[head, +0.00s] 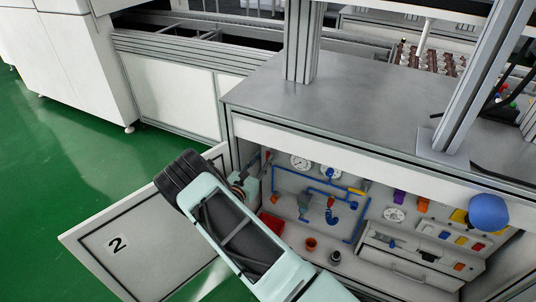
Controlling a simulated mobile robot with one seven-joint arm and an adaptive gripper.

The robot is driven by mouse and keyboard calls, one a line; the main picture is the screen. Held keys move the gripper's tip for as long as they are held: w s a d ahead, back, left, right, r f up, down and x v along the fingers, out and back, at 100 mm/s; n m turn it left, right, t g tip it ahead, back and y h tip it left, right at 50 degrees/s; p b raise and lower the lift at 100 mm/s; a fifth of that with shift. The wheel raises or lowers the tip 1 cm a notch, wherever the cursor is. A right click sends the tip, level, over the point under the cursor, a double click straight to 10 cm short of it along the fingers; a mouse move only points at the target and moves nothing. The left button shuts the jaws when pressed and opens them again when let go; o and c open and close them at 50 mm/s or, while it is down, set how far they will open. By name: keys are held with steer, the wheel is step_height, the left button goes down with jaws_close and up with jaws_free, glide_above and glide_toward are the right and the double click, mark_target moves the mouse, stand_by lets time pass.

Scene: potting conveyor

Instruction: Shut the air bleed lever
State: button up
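Blue pipes (290,184) run across the back wall of an open cabinet under the grey worktop. A yellow handle-like part (357,190) sits at the upper right of the pipes, and a small red part (330,202) sits on the pipework. I cannot tell which part is the air bleed lever or how it stands. My arm reaches up from the bottom edge across the cabinet's left side. Past its black ribbed joint, a small pale teal and dark part (250,186) shows near the cabinet's left wall, perhaps my gripper. Its fingers cannot be made out.
An open white door marked 2 (118,245) swings out at left. A red bin (271,222), an orange cup (311,244) and a dark cup (335,257) stand on the cabinet floor. A blue ball (488,212) is at right. Green floor is free at far left.

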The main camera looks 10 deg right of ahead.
mark_target(267, 152)
steer(key=shift+b+x, duration=0.35)
steer(key=shift+x, duration=1.95)
steer(key=shift+c, duration=0.2)
jaws_close()
